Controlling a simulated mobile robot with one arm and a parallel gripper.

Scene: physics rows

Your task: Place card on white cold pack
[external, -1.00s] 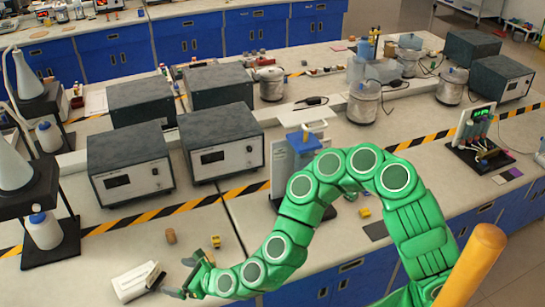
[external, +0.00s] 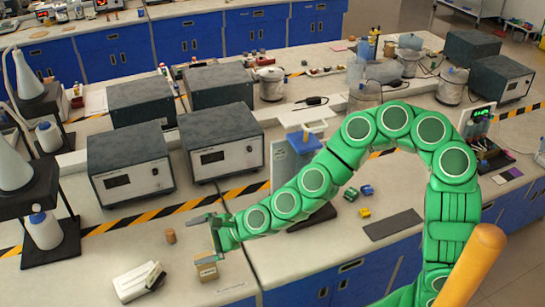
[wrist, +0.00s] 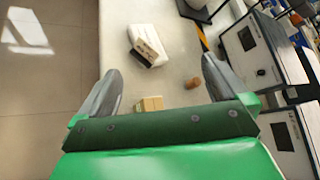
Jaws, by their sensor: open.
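The white cold pack (external: 129,283) lies on the counter at lower left in the external view. It also shows near the top of the wrist view (wrist: 139,31). A small beige and black flat piece (external: 155,275), seemingly the card, rests tilted on or against its right side; I cannot tell exactly how it is supported. It also shows in the wrist view (wrist: 147,42). My gripper (external: 198,238) is above the counter, to the upper right of the pack and apart from it. Its fingers (wrist: 160,68) are spread in the wrist view, with nothing between them.
A tan block (external: 206,269) stands below my gripper, close to the front edge. Instrument boxes (external: 130,163) stand behind a striped tape line. A dark mat (external: 393,224) and small coloured blocks (external: 365,191) lie right of my forearm.

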